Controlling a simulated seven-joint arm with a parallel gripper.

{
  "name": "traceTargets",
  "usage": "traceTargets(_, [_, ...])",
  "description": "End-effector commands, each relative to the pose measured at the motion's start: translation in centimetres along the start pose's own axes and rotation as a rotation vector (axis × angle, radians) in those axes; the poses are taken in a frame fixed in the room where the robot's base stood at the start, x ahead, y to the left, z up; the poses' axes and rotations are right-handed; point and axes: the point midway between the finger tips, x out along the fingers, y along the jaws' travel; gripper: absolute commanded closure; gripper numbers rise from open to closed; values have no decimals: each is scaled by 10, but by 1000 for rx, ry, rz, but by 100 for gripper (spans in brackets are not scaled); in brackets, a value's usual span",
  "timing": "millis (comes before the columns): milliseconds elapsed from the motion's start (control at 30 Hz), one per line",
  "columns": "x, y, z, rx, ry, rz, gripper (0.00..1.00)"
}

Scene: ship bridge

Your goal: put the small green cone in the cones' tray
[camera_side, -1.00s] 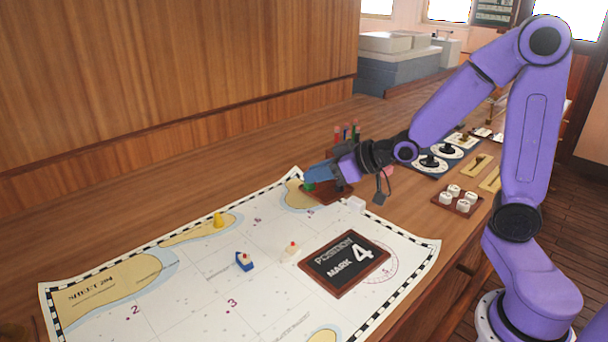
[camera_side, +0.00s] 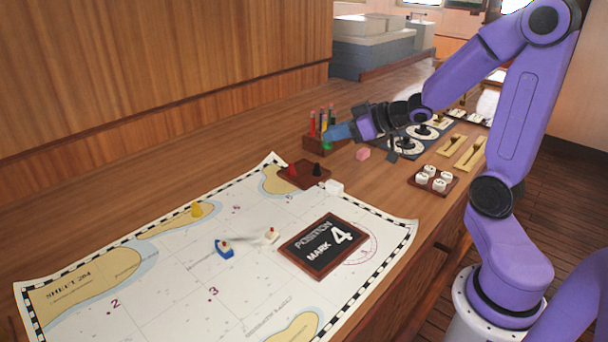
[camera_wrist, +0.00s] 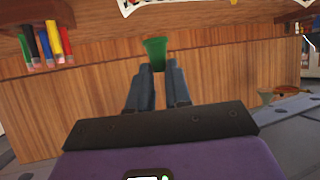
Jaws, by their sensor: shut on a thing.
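The small green cone (camera_side: 328,144) is held between the fingertips of my gripper (camera_side: 330,134). In the wrist view the green cone (camera_wrist: 155,52) shows at the tips of both fingers (camera_wrist: 157,75). The cones' tray (camera_side: 300,182) is a dark red-brown board at the chart's far edge. A red cone (camera_side: 292,171) and a black cone (camera_side: 317,170) stand on it. In the side view my gripper is above and behind the tray, close to the pen rack, with the cone clear of the tray.
The rack (camera_side: 322,147) with coloured pens stands beside my gripper. A white block (camera_side: 334,187) and a pink block (camera_side: 363,154) lie near the tray.

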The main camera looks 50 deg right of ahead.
Motion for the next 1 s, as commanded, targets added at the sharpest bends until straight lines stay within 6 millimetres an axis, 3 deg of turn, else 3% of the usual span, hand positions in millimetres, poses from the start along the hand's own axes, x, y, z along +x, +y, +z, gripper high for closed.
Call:
traceTargets(200, [-10, 20, 7, 11, -18, 15, 100])
traceTargets(367, [-2, 26, 9, 15, -24, 14, 100])
traceTargets(900, [77, 67, 10, 13, -24, 13, 100])
traceTargets(1000, [91, 72, 17, 16, -27, 13, 100])
